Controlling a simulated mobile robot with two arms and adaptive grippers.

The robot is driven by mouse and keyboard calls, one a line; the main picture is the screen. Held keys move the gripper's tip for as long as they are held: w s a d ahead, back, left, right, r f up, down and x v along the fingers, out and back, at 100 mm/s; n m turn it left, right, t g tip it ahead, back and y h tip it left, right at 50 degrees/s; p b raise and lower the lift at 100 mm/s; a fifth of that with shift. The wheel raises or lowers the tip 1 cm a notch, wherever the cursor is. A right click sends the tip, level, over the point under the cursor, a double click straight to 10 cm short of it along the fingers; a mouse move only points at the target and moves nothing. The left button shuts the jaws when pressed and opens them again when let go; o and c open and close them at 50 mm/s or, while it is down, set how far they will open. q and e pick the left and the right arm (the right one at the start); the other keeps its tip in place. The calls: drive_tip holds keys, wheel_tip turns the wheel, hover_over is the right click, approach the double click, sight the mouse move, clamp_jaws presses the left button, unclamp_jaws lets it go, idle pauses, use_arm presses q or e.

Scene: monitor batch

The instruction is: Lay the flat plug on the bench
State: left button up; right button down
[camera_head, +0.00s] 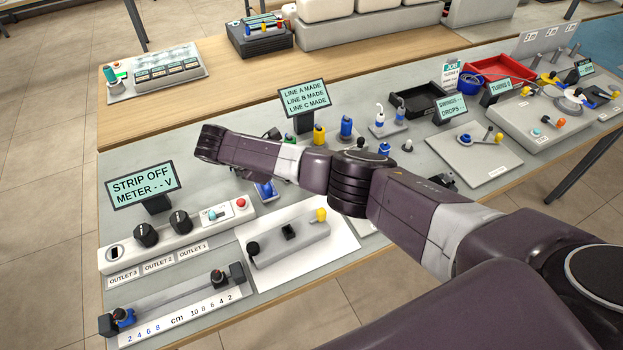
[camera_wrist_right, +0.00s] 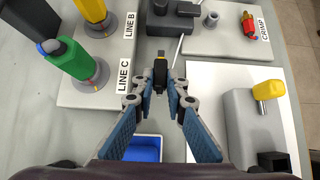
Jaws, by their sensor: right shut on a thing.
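My right gripper (camera_wrist_right: 160,88) shows in the right wrist view with its fingertips shut on a small black piece with an orange-yellow band, seemingly the flat plug (camera_wrist_right: 160,70). It is over a grey strip of the bench (camera_wrist_right: 32,105), between the LINE C post and a white sheet. I cannot tell whether the plug touches the surface. In the head view my right arm crosses the bench (camera_head: 228,197) and hides the gripper and plug. My left gripper is not in view.
The green LINE C post (camera_wrist_right: 78,62) stands left of the gripper, the grey box with a yellow knob (camera_wrist_right: 262,125) right. A blue tray (camera_wrist_right: 147,148) lies below the fingers. The outlet strip (camera_head: 180,238) and STRIP OFF display (camera_head: 142,184) are at the left.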

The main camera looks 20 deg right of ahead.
drive_tip(key=shift+f, duration=0.2)
drive_tip(key=shift+f+b, duration=0.55)
drive_tip(key=shift+f, duration=0.25)
drive_tip(key=c, duration=1.8)
unclamp_jaws()
drive_tip(key=shift+c, duration=0.2)
drive_tip(key=v, duration=1.2)
drive_tip(key=shift+w, duration=0.1)
